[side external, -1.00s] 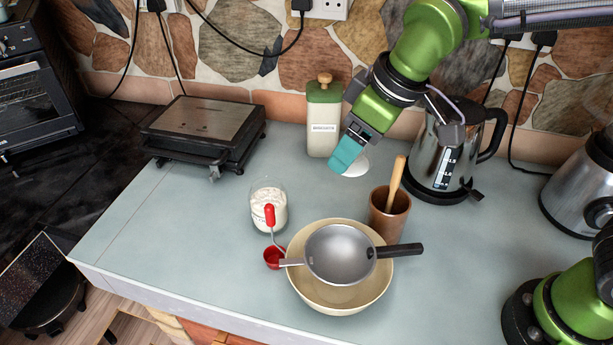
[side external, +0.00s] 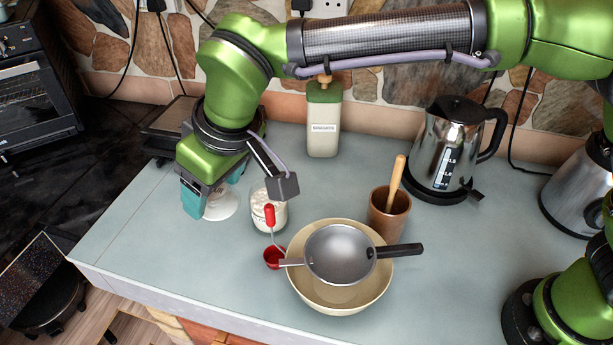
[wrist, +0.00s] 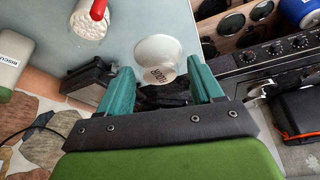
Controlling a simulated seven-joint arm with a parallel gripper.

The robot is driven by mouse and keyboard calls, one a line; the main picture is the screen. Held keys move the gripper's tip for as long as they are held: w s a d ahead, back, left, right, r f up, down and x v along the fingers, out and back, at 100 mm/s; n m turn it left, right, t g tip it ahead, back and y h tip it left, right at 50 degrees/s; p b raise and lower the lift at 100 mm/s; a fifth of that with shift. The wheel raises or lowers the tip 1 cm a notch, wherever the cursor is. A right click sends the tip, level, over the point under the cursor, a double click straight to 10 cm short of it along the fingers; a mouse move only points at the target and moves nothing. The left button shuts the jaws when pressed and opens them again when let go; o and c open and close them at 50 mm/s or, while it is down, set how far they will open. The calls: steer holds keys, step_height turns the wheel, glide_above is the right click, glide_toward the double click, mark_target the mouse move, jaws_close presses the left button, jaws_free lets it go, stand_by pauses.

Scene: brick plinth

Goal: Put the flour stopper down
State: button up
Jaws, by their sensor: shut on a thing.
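The flour stopper (side external: 222,205) is a white, round, cup-like piece, partly hidden by my gripper in the side view. In the wrist view the stopper (wrist: 158,58) shows dark lettering and sits between the teal fingertips. My gripper (side external: 208,205) is shut on it, pointing down over the left part of the counter; it also shows in the wrist view (wrist: 162,72). I cannot tell whether the stopper touches the counter. The open glass jar of flour (side external: 277,218) stands just right of my gripper, partly behind my wrist; it also shows in the wrist view (wrist: 87,24).
A red scoop (side external: 272,258) is in front of the jar. A cream bowl (side external: 345,301) holds a sieve (side external: 340,253). A biscuit canister (side external: 323,140), brown cup (side external: 388,222) and kettle (side external: 440,150) stand behind and right. A flat appliance (side external: 165,125) is behind my gripper. The left front counter is clear.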

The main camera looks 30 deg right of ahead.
step_height(320, 180, down, 21)
stand_by(0.5)
steer(key=shift+f, duration=0.15)
steer(key=o, duration=1.1)
steer(key=shift+c, duration=0.2)
